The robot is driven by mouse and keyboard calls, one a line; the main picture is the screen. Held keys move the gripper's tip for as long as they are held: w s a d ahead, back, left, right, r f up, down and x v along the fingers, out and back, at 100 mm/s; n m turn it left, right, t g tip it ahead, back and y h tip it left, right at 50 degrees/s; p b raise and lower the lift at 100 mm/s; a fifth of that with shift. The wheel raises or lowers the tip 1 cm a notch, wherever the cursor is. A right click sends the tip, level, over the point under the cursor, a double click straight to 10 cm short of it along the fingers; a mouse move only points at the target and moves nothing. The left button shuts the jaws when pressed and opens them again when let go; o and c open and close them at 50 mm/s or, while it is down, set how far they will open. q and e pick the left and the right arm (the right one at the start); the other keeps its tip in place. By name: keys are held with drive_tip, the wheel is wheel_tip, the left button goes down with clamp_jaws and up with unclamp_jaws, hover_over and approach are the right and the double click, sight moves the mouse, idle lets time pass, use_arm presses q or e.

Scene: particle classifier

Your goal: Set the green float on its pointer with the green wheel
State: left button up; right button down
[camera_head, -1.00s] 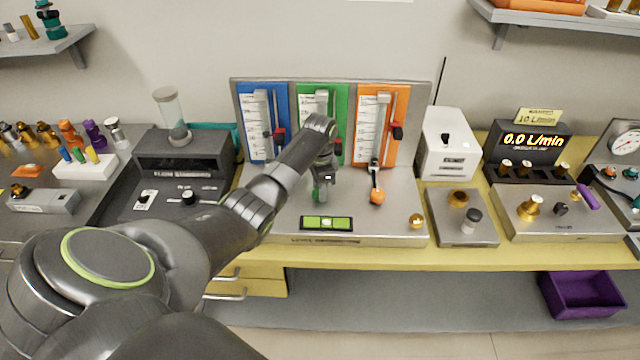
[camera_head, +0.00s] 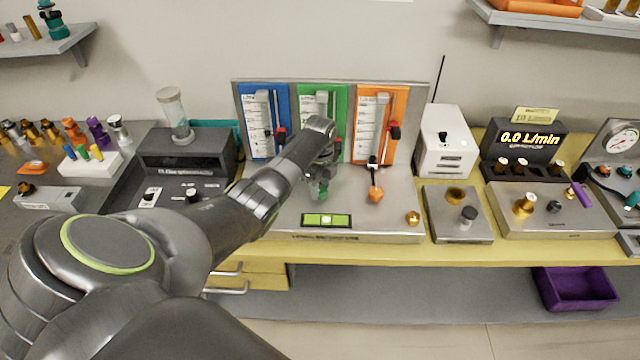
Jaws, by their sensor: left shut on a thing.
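A steel flow stand holds blue, green and orange scale panels side by side. The green panel (camera_head: 335,98) is in the middle, with its tube and scale partly hidden by my left arm. My left gripper (camera_head: 320,190) points down in front of the green panel and is shut on the green wheel (camera_head: 318,194), mostly hidden by the fingers. The green float and its height cannot be made out. A red pointer (camera_head: 338,143) shows just right of my wrist. My right gripper is not in view.
The orange wheel (camera_head: 376,194) stands to the right of my left gripper. A green level (camera_head: 327,220) and a brass knob (camera_head: 413,218) lie at the stand's front. A white box (camera_head: 445,150) with an antenna stands to the right.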

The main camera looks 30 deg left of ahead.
sight(320, 189)
use_arm(q)
drive_tip(key=m, duration=0.4)
drive_tip(key=shift+r+m, duration=0.1)
drive_tip(key=shift+m, duration=2.1)
drive_tip(key=o, duration=1)
drive_tip(key=shift+r, duration=8.7)
